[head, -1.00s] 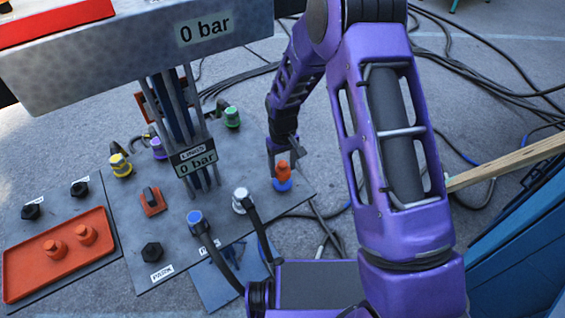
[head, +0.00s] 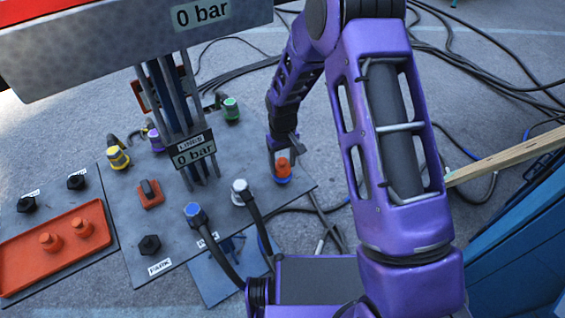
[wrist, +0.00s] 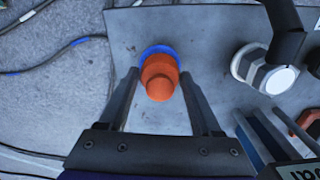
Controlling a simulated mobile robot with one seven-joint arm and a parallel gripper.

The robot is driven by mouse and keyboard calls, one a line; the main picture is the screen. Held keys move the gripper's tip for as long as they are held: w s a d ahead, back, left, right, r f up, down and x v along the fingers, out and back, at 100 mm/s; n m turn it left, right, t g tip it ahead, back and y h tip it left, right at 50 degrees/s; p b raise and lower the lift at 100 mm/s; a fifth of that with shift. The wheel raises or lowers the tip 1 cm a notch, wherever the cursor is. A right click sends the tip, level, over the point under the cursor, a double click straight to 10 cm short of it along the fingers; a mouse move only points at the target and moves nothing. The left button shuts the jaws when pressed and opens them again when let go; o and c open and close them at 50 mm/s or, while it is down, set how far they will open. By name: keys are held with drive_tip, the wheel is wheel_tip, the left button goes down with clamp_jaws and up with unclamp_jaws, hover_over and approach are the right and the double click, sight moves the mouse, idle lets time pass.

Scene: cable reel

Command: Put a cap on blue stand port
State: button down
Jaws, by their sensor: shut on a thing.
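An orange cap (head: 283,164) sits upright over the blue port (head: 283,180) at the right corner of the grey stand plate (head: 235,215). In the wrist view the cap (wrist: 160,82) is between my two fingers, with the blue rim (wrist: 158,49) showing behind it. My gripper (head: 283,158) is shut on the cap from above. How far the cap is seated on the port is hidden. Two more orange caps (head: 50,241) (head: 81,227) stand in the orange tray (head: 30,265) at the left.
A white port (head: 240,187) and a blue-topped port (head: 194,213), both with black hoses, are nearby. Yellow (head: 118,157), purple and green (head: 231,109) fittings stand farther back. A gauge post (head: 175,110) rises mid-plate. Cables and a wooden beam (head: 505,157) lie to the right.

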drive_tip(key=shift+f, duration=0.25)
unclamp_jaws()
drive_tip(key=shift+r, duration=0.1)
wheel_tip(320, 180, up, 17)
drive_tip(key=p, duration=0.2)
drive_tip(key=shift+r+p, duration=0.15)
drive_tip(key=shift+p, duration=0.15)
